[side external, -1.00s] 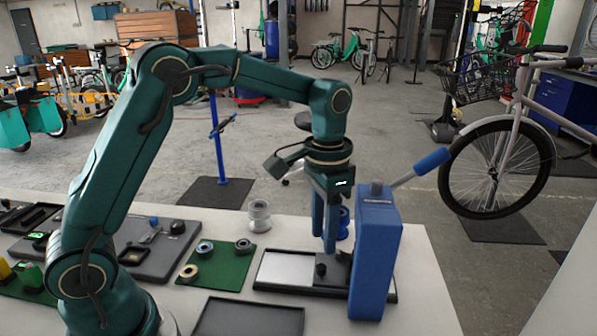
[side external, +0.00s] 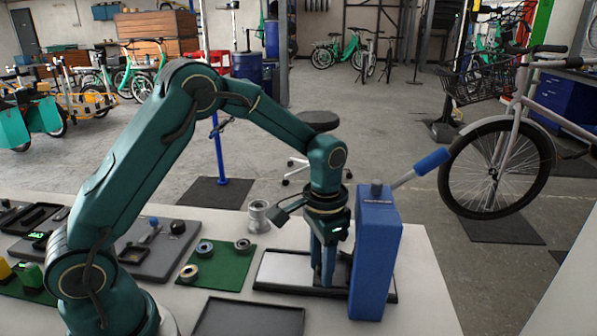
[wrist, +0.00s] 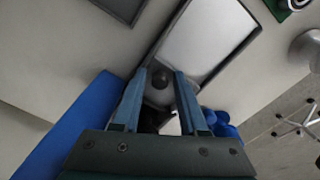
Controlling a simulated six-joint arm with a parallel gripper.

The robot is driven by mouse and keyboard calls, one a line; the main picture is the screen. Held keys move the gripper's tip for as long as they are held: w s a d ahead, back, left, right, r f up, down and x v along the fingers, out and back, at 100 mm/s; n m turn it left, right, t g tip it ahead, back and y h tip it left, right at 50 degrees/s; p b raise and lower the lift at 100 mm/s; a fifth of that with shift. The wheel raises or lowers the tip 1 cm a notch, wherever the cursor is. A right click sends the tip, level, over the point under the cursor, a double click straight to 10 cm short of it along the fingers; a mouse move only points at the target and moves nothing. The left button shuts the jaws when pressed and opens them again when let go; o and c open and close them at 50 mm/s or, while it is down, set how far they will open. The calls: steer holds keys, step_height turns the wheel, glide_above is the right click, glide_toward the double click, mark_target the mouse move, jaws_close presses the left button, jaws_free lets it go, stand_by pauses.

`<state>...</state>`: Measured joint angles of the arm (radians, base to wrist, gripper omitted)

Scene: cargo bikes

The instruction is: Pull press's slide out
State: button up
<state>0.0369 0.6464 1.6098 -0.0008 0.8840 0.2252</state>
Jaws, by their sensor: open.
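The press (side external: 375,262) is a blue upright body with a blue-handled lever (side external: 418,166) rising to the right. A round dark knob (wrist: 160,78) on the slide sits between my two fingertips. My gripper (side external: 322,282) points down beside the press, low over its base, with its jaws open and a finger on each side of the knob. Contact with the knob cannot be told. The side view hides the knob and most of the slide behind my fingers.
A dark-rimmed tray with a pale plate (side external: 283,269) lies left of my gripper. A green mat (side external: 228,271) with several rings lies farther left, and a grey spool (side external: 259,217) stands behind. An empty dark tray (side external: 248,319) lies in front.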

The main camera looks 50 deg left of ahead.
mark_target(265, 276)
steer(key=shift+f, duration=0.2)
jaws_close()
steer(key=shift+s, duration=0.1)
steer(key=shift+s+a, duration=3.55)
steer(key=shift+a, duration=0.05)
steer(key=shift+o, duration=0.2)
jaws_free()
step_height(265, 276, up, 8)
steer(key=shift+f, duration=0.15)
steer(key=shift+w, duration=0.1)
